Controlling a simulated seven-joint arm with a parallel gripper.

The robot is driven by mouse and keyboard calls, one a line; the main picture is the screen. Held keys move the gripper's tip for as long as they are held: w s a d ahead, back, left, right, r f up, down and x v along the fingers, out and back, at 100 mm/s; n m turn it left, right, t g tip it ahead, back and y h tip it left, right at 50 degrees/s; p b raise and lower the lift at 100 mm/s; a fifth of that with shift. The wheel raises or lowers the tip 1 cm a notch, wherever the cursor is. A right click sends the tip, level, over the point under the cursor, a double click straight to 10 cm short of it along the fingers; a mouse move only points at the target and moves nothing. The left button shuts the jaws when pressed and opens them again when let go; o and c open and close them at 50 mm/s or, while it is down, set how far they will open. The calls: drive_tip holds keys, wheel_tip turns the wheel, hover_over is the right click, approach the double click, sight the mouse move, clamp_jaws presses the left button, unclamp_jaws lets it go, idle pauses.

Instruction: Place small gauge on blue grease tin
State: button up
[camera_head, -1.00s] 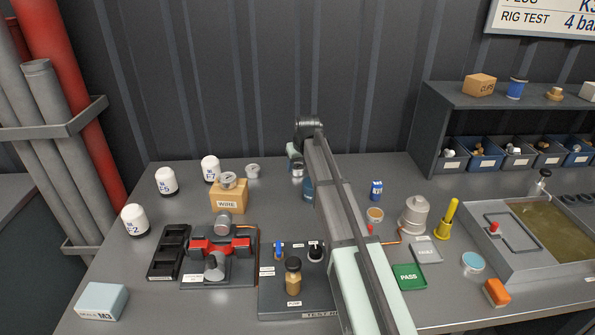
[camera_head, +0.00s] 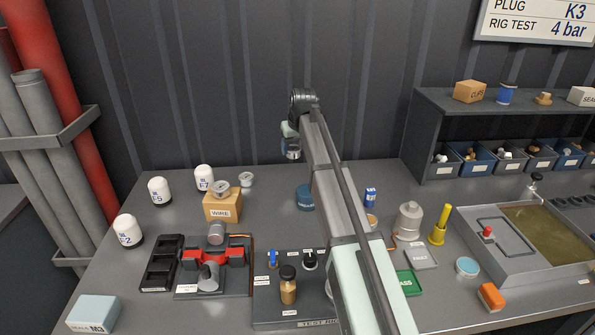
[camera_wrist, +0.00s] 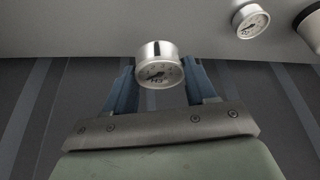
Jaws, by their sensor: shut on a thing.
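My gripper (camera_wrist: 160,85) is shut on a small round gauge (camera_wrist: 160,66), with a blue finger on each side of its silver body. The gauge's white dial faces the wrist camera. In the head view my gripper (camera_head: 291,148) is above the back of the bench, and the held gauge is small there. The blue grease tin (camera_head: 305,198) stands on the bench below and slightly right of my gripper, partly hidden by my arm. Its top is hard to make out, and the held gauge is apart from it.
Another gauge (camera_head: 246,180) lies on the bench, and one (camera_head: 221,187) sits on the WIRE box (camera_head: 222,207). White canisters (camera_head: 160,190) stand at left. The test rig panel (camera_head: 268,303) is in front. A blue-white can (camera_head: 370,197) is right of my arm.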

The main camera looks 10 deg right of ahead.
drive_tip(key=s+d+r, duration=0.3)
drive_tip(key=s+r, duration=0.1)
drive_tip(key=r, duration=0.2)
drive_tip(key=n, duration=0.1)
hover_over(305, 188)
drive_tip(key=s, duration=0.2)
drive_tip(key=shift+y, duration=0.3)
drive_tip(key=shift+w+d+f, duration=0.1)
drive_tip(key=shift+d+f, duration=0.05)
drive_tip(key=shift+f, duration=1.5)
drive_tip(key=shift+w+d+f, duration=0.1)
drive_tip(key=shift+f, duration=1.55)
drive_tip(key=shift+w+d+f, duration=0.1)
drive_tip(key=shift+d+f, duration=0.05)
drive_tip(key=shift+f, duration=1.5)
drive_tip(key=shift+s+f, duration=0.1)
drive_tip(key=o, duration=1.1)
drive_tip(key=v, duration=1.2)
